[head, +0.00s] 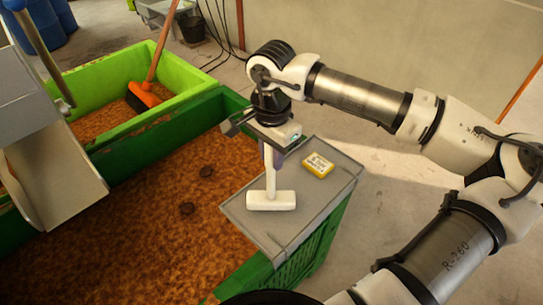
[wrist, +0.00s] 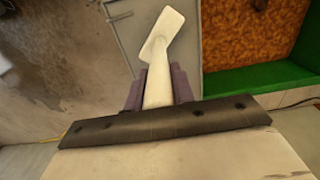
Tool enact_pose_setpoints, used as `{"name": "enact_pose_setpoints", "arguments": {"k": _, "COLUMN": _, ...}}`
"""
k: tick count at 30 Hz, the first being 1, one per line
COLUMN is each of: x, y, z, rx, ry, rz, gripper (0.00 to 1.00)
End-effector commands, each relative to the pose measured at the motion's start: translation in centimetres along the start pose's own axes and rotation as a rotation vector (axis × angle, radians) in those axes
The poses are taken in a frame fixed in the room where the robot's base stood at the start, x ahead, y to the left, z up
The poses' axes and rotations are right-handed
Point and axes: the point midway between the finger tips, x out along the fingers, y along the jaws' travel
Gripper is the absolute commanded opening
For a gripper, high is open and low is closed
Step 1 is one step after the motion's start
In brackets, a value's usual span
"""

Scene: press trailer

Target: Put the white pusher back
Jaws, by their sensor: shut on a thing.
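The white pusher (head: 271,200), a T-shaped tool with a straight handle and a flat crosspiece, hangs upright under my gripper (head: 271,148) in the head view. My gripper is shut on the upper part of its handle. The crosspiece is low over the grey board (head: 309,206), which lies across the corner of the green bin; I cannot tell whether it touches. In the wrist view the pusher (wrist: 160,45) runs out from between the dark fingers of my gripper (wrist: 158,90). The top of the handle is hidden by the gripper.
A small yellow box (head: 318,165) lies on the board, right of the pusher. The dark green bin (head: 225,100) holds brown mash with two dark round spots. A lighter green bin (head: 105,68) with an orange broom (head: 144,94) is behind. A grey metal chute (head: 60,180) stands left.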

Motion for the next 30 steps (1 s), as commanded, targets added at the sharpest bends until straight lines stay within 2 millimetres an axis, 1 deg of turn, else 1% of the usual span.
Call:
{"name": "enact_pose_setpoints", "arguments": {"k": 4, "x": 1.4, "y": 0.0, "z": 0.0, "rx": -0.001, "ry": 0.000, "rz": -0.001, "gripper": 0.00}}
{"name": "enact_pose_setpoints", "arguments": {"k": 17, "x": 2.1, "y": 0.0, "z": 0.0, "rx": -0.001, "ry": 0.001, "rz": -0.001, "gripper": 0.00}}
{"name": "enact_pose_setpoints", "arguments": {"k": 18, "x": 1.9, "y": 0.0, "z": 0.0, "rx": -0.001, "ry": 0.001, "rz": 0.000, "gripper": 0.30}}
{"name": "enact_pose_setpoints", "arguments": {"k": 21, "x": 1.9, "y": 0.0, "z": 0.0, "rx": -0.001, "ry": 0.001, "rz": 0.000, "gripper": 0.43}}
{"name": "enact_pose_setpoints", "arguments": {"k": 22, "x": 1.9, "y": 0.0, "z": 0.0, "rx": -0.001, "ry": 0.001, "rz": 0.000, "gripper": 0.47}}
{"name": "enact_pose_setpoints", "arguments": {"k": 30, "x": 1.9, "y": 0.0, "z": 0.0, "rx": -0.001, "ry": 0.000, "rz": 0.000, "gripper": 0.47}}
